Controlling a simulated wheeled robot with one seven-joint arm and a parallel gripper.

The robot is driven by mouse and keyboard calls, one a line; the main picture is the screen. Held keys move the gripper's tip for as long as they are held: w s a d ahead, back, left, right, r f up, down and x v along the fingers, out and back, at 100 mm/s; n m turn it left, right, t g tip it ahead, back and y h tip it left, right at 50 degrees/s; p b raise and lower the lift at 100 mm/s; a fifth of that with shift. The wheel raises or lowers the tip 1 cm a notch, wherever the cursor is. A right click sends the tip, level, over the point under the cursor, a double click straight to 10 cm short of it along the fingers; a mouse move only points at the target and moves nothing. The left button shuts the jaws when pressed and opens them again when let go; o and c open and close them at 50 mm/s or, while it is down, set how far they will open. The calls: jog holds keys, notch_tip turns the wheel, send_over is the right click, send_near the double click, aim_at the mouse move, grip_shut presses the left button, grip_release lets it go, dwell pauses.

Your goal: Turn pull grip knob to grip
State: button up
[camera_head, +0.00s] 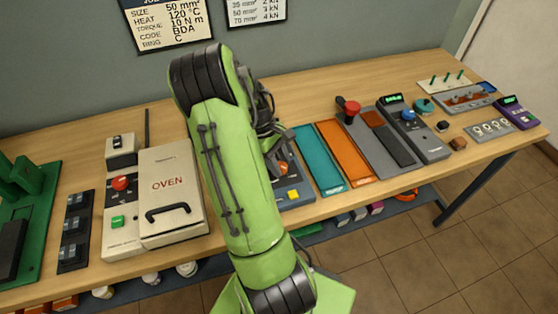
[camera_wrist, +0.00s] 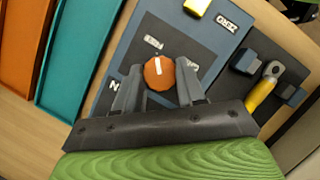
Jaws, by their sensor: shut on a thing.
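The orange round knob (camera_wrist: 159,73) with a white pointer line sits on a blue-grey panel (camera_wrist: 118,72) in the wrist view. Its line points roughly up in that picture, towards a small white label I cannot read surely. My gripper (camera_wrist: 160,84) is shut on the knob, with one finger on either side. In the head view, part of the orange knob (camera_head: 282,168) shows beside my green arm, which hides most of the panel and my fingers. The panel's yellow button (camera_head: 293,194) is in clear sight, near its front edge.
A teal tray (camera_head: 317,158) and an orange tray (camera_head: 344,150) lie right of the panel. The oven (camera_head: 165,215) stands left of my arm. A yellow-handled tool (camera_wrist: 262,92) lies beside the panel in the wrist view. Two wall signs hang behind the bench.

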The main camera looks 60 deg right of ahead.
jog(key=m, duration=0.2)
jog(key=m+y+p, duration=0.1)
jog(key=m, duration=0.1)
jog(key=shift+d+y, duration=0.15)
jog(key=shift+y, duration=0.15)
jog(key=m+t, duration=0.1)
jog(key=m, duration=0.1)
jog(key=m+y, duration=0.1)
jog(key=m, duration=0.1)
jog(key=shift+s+d+m+t+p, duration=0.1)
jog(key=shift+s+m+t+p, duration=0.05)
jog(key=shift+m+t+p, duration=0.2)
jog(key=m, duration=0.2)
jog(key=m+t+y+p, duration=0.1)
jog(key=m, duration=0.1)
jog(key=shift+s+r+m+t, duration=0.1)
jog(key=shift+m+t, duration=0.15)
jog(key=shift+d+m+t+p, duration=0.1)
jog(key=shift+m+t+p, duration=0.7)
jog(key=shift+m, duration=1)
jog(key=o, duration=1)
jog(key=shift+o, duration=0.2)
jog(key=p+v, duration=0.3)
jog(key=v, duration=1.2)
jog(key=shift+d+r, duration=0.15)
jog(key=shift+d, duration=0.3)
